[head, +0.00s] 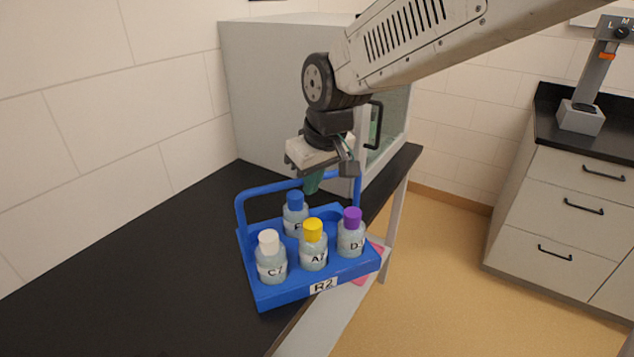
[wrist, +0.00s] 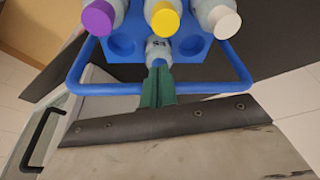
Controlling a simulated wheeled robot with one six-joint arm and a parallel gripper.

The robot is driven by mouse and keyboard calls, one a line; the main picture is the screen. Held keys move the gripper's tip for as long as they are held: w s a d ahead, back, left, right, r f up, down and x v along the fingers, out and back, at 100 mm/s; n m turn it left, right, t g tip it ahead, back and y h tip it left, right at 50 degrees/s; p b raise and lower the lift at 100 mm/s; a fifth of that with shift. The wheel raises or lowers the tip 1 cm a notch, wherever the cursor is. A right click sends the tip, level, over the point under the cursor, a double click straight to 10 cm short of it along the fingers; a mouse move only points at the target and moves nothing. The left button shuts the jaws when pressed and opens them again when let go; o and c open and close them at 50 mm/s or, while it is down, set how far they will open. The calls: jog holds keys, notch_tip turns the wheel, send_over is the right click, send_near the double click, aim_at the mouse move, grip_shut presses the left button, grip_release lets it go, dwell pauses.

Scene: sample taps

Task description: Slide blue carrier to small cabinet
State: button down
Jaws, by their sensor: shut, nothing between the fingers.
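The blue carrier (head: 300,284), labelled R2, stands upright on the black counter, its right front part reaching past the counter edge. It holds bottles with white (head: 269,262), yellow (head: 313,250), purple (head: 351,238) and blue (head: 295,215) caps. Its raised handle (head: 262,188) is on the far side, toward the pale grey cabinet (head: 285,90). My gripper (head: 311,184) points down at the handle, green fingers shut and empty. In the wrist view the fingers (wrist: 157,82) cross the handle bar (wrist: 222,88) near its middle; I cannot tell whether they touch it.
The black counter (head: 130,250) is clear left of the carrier, up to the wall. The cabinet has a glass door with a black handle (head: 374,125). A drawer unit (head: 570,200) stands at right across open floor (head: 440,270).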

jog(key=w+a, duration=0.1)
jog(key=w, duration=0.1)
jog(key=w+a, duration=0.3)
jog(key=w, duration=0.2)
jog(key=shift+a, duration=0.3)
jog(key=shift+s, duration=0.1)
